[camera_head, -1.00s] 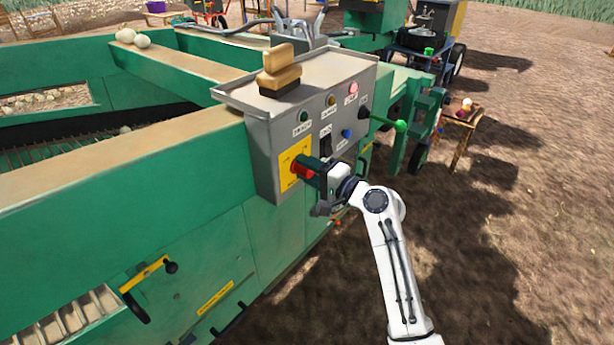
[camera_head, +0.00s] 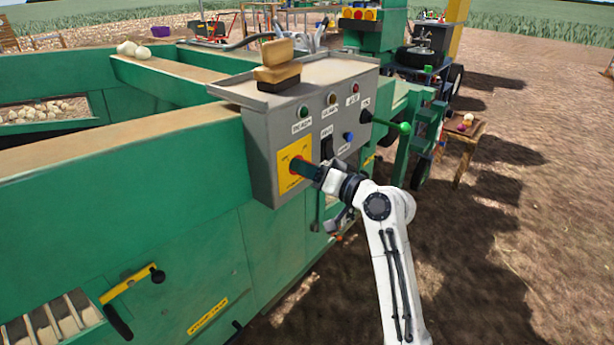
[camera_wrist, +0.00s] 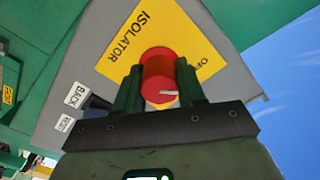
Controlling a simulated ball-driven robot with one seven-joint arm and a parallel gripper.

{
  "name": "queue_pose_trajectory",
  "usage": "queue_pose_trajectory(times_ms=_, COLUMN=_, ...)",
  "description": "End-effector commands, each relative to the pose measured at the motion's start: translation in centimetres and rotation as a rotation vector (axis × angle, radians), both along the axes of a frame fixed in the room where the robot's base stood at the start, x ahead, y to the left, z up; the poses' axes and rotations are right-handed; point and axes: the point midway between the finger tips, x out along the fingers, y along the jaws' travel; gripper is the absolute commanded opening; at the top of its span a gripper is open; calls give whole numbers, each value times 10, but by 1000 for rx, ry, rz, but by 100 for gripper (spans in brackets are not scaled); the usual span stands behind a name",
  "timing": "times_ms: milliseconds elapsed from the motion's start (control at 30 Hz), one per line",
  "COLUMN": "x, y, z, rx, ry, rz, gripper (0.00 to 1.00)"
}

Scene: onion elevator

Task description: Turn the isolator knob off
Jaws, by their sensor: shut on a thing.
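The red isolator knob (camera_wrist: 158,72) sits on a yellow plate (camera_wrist: 124,38) lettered ISOLATOR and OFF in the wrist view. The white mark on the knob's face points right, toward the OFF lettering. My gripper (camera_wrist: 160,85) is shut on the knob, one green finger on each side. In the head view my gripper (camera_head: 305,168) reaches the yellow plate (camera_head: 287,160) at the lower left of the grey control box (camera_head: 262,150), and its fingers hide most of the knob.
The box front carries a red lamp (camera_head: 355,87), a green lamp (camera_head: 303,111), a blue button (camera_head: 348,136) and a black switch (camera_head: 327,147). A green-knobbed lever (camera_head: 404,128) juts out at the right. Open ground lies right.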

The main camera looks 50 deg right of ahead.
Motion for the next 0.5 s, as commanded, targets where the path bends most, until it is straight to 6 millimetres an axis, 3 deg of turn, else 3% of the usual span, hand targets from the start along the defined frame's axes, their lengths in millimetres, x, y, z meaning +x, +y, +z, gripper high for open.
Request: queue_pose_trajectory(times_ms=500, x=-1, y=-2, z=2, rx=-131, ry=-3, rz=-6, gripper=9)
